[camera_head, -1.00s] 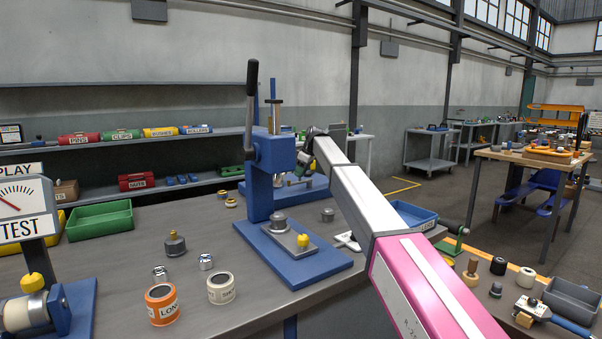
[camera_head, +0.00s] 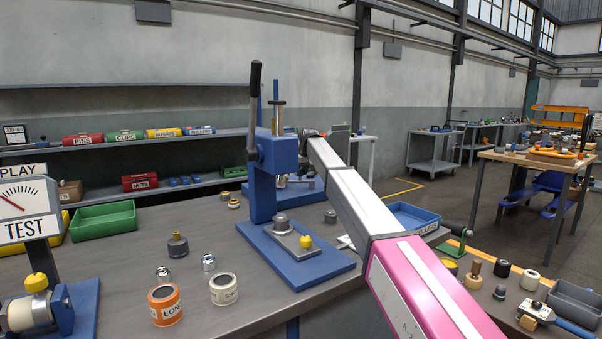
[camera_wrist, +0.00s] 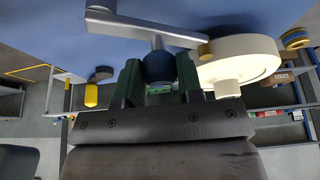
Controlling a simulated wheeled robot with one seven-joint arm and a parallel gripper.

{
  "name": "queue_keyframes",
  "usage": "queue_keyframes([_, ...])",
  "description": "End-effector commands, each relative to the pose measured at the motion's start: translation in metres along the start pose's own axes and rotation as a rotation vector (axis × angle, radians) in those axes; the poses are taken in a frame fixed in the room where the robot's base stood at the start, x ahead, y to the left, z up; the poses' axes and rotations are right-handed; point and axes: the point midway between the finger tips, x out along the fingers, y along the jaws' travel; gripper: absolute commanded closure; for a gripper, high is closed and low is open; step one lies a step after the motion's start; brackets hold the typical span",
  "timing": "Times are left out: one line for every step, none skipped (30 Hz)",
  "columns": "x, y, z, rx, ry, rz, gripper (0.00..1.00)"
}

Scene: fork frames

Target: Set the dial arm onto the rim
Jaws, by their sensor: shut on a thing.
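In the wrist view a grey metal bar, seemingly the dial arm (camera_wrist: 178,39), runs across above my gripper (camera_wrist: 159,72). Its brass tip (camera_wrist: 206,48) overlaps the left edge of a cream disc with a raised rim (camera_wrist: 272,52). I cannot tell whether the tip touches the rim or hangs clear of it. My gripper's two dark green fingers are shut on a dark round knob (camera_wrist: 158,66) under the bar. In the head view the blue press in front hides my gripper and the disc.
The blue lever press (camera_head: 265,180) stands close in front of my wrist. A TEST display (camera_head: 28,228), labelled rings (camera_head: 164,305) and a green tray (camera_head: 102,219) are to the left. A blue tray (camera_head: 410,218) lies right of my arm.

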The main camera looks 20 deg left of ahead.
Motion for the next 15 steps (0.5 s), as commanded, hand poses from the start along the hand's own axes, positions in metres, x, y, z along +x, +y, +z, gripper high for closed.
queue_keyframes([-0.0001, 0.0000, -0.0012, 0.011, 0.000, 0.005, 1.00])
queue_keyframes([0.0001, 0.0002, -0.0014, 0.017, 0.000, 0.007, 1.00])
queue_keyframes([0.0002, 0.0003, -0.0018, 0.024, 0.000, 0.010, 1.00])
queue_keyframes([0.0002, 0.0004, -0.0020, 0.029, 0.000, 0.012, 1.00])
queue_keyframes([0.0003, 0.0005, -0.0021, 0.033, 0.000, 0.013, 1.00])
queue_keyframes([0.0004, 0.0006, -0.0023, 0.036, 0.000, 0.015, 1.00])
queue_keyframes([0.0004, 0.0007, -0.0024, 0.038, 0.001, 0.015, 1.00])
queue_keyframes([0.0004, 0.0007, -0.0024, 0.039, 0.001, 0.016, 1.00])
queue_keyframes([0.0004, 0.0008, -0.0025, 0.041, 0.001, 0.017, 1.00])
queue_keyframes([0.0005, 0.0008, -0.0025, 0.041, 0.001, 0.017, 1.00])
queue_keyframes([0.0004, 0.0009, -0.0026, 0.041, 0.001, 0.017, 1.00])
queue_keyframes([0.0004, 0.0009, -0.0026, 0.042, 0.001, 0.017, 1.00])
queue_keyframes([0.0004, 0.0010, -0.0027, 0.041, 0.001, 0.017, 1.00])
queue_keyframes([0.0004, 0.0009, -0.0027, 0.041, 0.001, 0.017, 1.00])
queue_keyframes([0.0004, 0.0010, -0.0027, 0.041, 0.001, 0.017, 1.00])
